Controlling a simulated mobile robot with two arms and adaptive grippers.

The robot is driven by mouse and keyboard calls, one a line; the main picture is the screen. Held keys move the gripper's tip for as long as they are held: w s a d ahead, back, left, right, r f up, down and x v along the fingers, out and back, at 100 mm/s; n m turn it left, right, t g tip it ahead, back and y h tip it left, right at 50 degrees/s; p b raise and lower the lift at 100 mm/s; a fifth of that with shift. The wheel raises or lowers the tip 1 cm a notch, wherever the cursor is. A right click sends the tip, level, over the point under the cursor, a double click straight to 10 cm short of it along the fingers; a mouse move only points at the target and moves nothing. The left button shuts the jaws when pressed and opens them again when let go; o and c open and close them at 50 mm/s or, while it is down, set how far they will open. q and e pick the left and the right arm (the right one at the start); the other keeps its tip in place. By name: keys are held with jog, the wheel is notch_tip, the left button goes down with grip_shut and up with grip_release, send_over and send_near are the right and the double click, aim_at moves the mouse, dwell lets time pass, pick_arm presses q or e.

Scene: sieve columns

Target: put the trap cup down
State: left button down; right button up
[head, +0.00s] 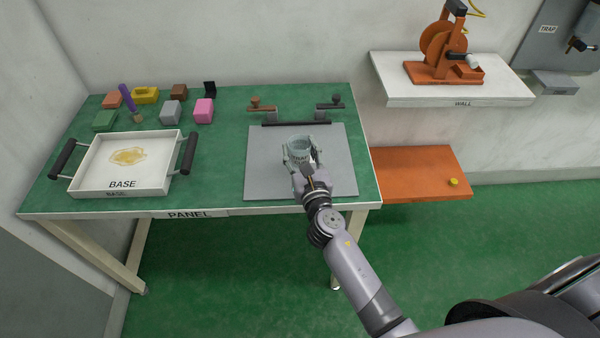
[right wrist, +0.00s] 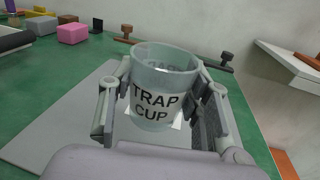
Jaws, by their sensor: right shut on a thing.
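The trap cup (right wrist: 157,90) is a clear greenish cup with a white label reading "TRAP CUP". In the head view the cup (head: 299,146) is over the grey plate on the green table. My right gripper (head: 300,160) is shut on the cup, with one finger on each side in the right wrist view (right wrist: 160,100). The cup looks upright. Its bottom is hidden, so I cannot tell whether it touches the plate. My left gripper is not in view.
The grey plate (head: 262,178) has a dark bar (head: 296,122) behind it. A white BASE tray (head: 95,180) stands left, with several coloured blocks (head: 204,110) behind. An orange shelf (head: 410,165) and a white WALL shelf (head: 400,85) are on the right.

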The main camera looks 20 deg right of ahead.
jog(key=shift+f+b, duration=1.85)
jog(key=shift+f, duration=0.75)
jog(key=shift+f, duration=0.15)
jog(key=o, duration=1)
jog(key=shift+c, duration=0.2)
